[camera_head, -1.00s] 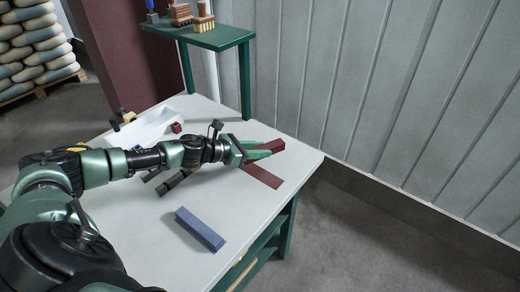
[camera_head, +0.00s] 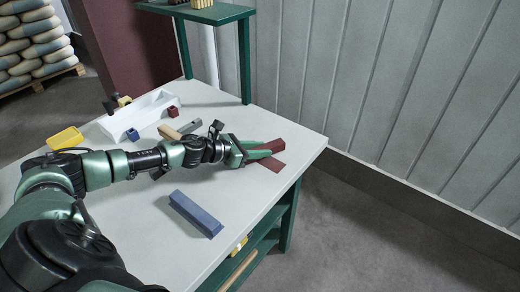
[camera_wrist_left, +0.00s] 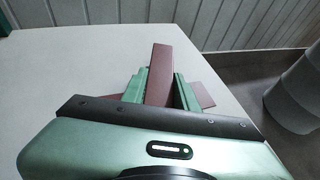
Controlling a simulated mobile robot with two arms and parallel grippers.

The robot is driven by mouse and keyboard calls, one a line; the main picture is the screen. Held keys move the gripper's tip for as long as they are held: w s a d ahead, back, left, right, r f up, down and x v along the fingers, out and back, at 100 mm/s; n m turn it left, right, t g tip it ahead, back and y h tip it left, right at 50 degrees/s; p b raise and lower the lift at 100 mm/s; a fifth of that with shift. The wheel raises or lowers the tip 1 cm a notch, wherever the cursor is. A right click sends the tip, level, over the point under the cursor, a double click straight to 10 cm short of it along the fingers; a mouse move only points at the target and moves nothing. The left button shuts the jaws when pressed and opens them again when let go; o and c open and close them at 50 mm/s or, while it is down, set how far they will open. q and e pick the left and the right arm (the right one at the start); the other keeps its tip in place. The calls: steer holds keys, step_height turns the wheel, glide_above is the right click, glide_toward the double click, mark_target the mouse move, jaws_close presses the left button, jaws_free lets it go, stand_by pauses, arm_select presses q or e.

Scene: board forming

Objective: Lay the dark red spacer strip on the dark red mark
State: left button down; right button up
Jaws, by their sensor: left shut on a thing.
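The dark red spacer strip (camera_head: 270,146) is between the fingers of my left gripper (camera_head: 262,154), which is shut on it. In the left wrist view the strip (camera_wrist_left: 160,68) sticks out forward between the green fingers (camera_wrist_left: 160,90). The flat dark red mark (camera_head: 273,163) lies on the table near its right edge, partly hidden by the gripper and strip. In the wrist view the mark (camera_wrist_left: 204,95) shows at both sides of the fingers. The strip crosses over it at a clear angle. I cannot tell whether the strip touches the table. My right gripper is not in view.
A blue block (camera_head: 196,213) lies on the white table (camera_head: 140,235) in front of my left arm. A white tray (camera_head: 140,115), small red and blue cubes, a yellow container (camera_head: 65,138) and a wooden-handled tool are behind the arm. A green shelf (camera_head: 205,14) stands behind.

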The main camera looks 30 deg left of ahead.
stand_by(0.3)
arm_select(q)
steer(key=shift+f+b, duration=0.3)
steer(key=shift+f, duration=0.05)
steer(key=c, duration=1)
jaws_free()
steer(key=shift+o, duration=0.3)
steer(key=shift+o, duration=1.3)
steer(key=shift+s, duration=0.1)
